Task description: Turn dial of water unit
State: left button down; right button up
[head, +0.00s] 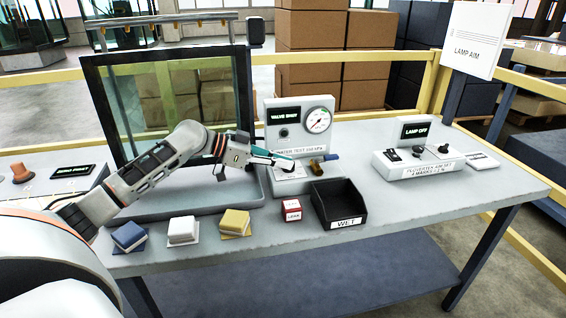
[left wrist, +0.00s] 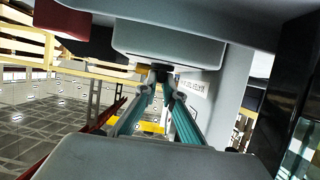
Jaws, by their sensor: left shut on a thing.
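The water unit (head: 272,111) stands at the back of the table, with a round gauge (head: 318,120), a display reading "VALVE SHUT" and a "WATER TEST 200 KPA" label. My left gripper (head: 288,161) reaches in from the left at the unit's low front base. In the left wrist view, the gripper (left wrist: 160,92) is shut with its teal fingers on a small dark dial (left wrist: 160,73). The fingers partly cover the dial, so its pointing direction is unclear. My right gripper is out of view.
A brass valve with a blue handle (head: 331,157) sits just right of the gripper. A black "WET" bin (head: 347,222) and a red "LEAK" block (head: 291,210) stand in front. A glass-panelled frame (head: 246,90) rises behind my left arm. The lamp unit (head: 418,160) is farther right.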

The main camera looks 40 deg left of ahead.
pick_arm(q)
jog(key=c, duration=2.2)
grip_release()
jog(key=shift+o, duration=0.2)
jog(key=v, duration=1.2)
jog(key=shift+d+r, duration=0.1)
